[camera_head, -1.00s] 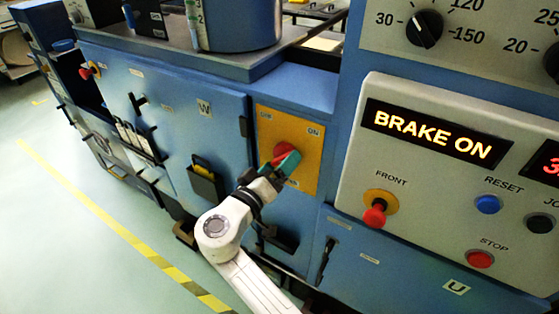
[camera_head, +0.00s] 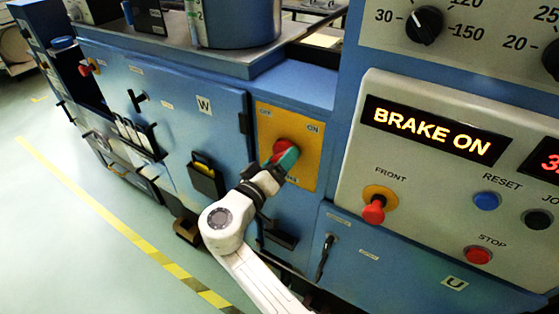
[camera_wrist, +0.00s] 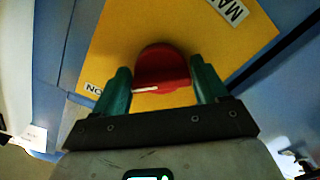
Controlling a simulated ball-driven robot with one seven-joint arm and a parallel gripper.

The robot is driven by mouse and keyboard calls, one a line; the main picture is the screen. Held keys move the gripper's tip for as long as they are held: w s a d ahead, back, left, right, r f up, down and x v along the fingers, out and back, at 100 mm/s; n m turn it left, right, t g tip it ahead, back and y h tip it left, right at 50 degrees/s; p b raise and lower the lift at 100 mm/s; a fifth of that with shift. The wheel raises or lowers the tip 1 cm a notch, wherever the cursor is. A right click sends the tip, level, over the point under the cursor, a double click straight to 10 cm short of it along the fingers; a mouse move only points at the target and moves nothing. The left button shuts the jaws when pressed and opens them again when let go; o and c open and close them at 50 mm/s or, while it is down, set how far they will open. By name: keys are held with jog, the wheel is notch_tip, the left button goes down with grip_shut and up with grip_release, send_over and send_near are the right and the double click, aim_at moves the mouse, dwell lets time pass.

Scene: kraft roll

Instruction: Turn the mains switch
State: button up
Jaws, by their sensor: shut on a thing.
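The mains switch is a red rotary knob (camera_head: 282,147) on a yellow plate (camera_head: 306,172) on the blue cabinet front. The plate has OFF at its upper left and ON at its upper right. My gripper (camera_head: 284,157) is at the knob, its green fingers shut on it. In the wrist view the red knob (camera_wrist: 162,66) sits between the two green fingers, with a white mark along its near edge. My gripper hides part of the knob and the lower plate in the head view, so I cannot tell its exact setting.
A control panel (camera_head: 420,195) with a lit BRAKE ON display, a red FRONT knob (camera_head: 373,210), a blue RESET button (camera_head: 487,201) and a red STOP button (camera_head: 478,256) stands at right. A black holder (camera_head: 206,180) hangs on the cabinet at left. Floor at left is clear.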

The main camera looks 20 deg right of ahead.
jog(key=shift+n, duration=0.4)
jog(key=shift+r+n+p, duration=0.2)
jog(key=shift+n+p, duration=1.65)
jog(key=shift+n, duration=2.4)
jog(key=shift+r+n+p, duration=0.15)
jog(key=shift+n+p, duration=1.65)
jog(key=shift+n, duration=2.45)
jog(key=o, duration=1)
jog(key=shift+a, duration=0.1)
